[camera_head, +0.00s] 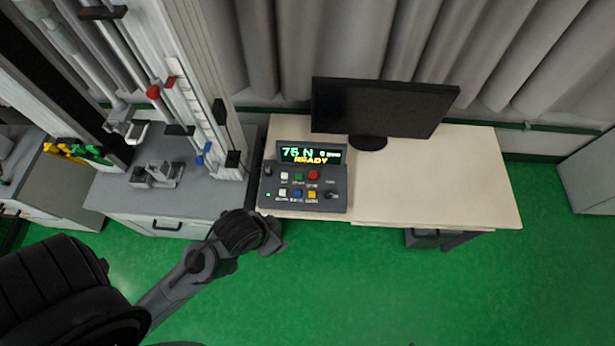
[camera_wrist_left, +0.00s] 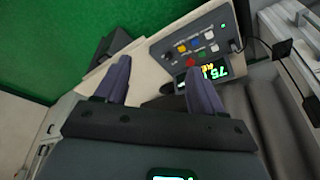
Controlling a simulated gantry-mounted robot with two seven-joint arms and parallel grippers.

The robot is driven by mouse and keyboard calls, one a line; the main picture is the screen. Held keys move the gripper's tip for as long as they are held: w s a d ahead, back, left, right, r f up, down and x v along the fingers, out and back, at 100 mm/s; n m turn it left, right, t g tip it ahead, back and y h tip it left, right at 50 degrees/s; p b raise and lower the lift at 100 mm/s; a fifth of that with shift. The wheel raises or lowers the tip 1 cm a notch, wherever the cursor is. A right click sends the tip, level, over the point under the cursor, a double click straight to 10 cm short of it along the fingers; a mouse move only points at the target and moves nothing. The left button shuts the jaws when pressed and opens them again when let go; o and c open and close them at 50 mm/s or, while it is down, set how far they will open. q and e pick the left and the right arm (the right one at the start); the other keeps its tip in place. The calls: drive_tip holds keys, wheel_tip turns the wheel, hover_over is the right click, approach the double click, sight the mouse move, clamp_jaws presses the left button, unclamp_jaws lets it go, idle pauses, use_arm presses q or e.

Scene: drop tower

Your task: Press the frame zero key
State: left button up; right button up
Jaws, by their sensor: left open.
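The control box (camera_head: 336,183) stands at the left end of the light desk; its display (camera_head: 310,155) reads 75 N and READY. Its upper row has white (camera_head: 284,176), green (camera_head: 298,177) and red (camera_head: 313,175) keys; its lower row has white (camera_head: 283,193), blue (camera_head: 297,194) and yellow (camera_head: 312,195) keys. The labels are too blurred to tell which is frame zero. My left gripper (camera_head: 275,236) is in front of the box's near left corner, apart from it. In the left wrist view its fingers (camera_wrist_left: 160,85) are open and empty, with the box (camera_wrist_left: 222,28) beyond them.
A dark monitor (camera_head: 382,108) stands on the desk (camera_head: 440,180) behind and right of the box. The drop tower (camera_head: 205,80) and its grey bench (camera_head: 190,200) are at left. The desk's right side is clear, and green floor (camera_head: 400,290) lies in front.

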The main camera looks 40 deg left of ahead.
use_arm(q)
clamp_jaws()
idle(0.3)
idle(1.3)
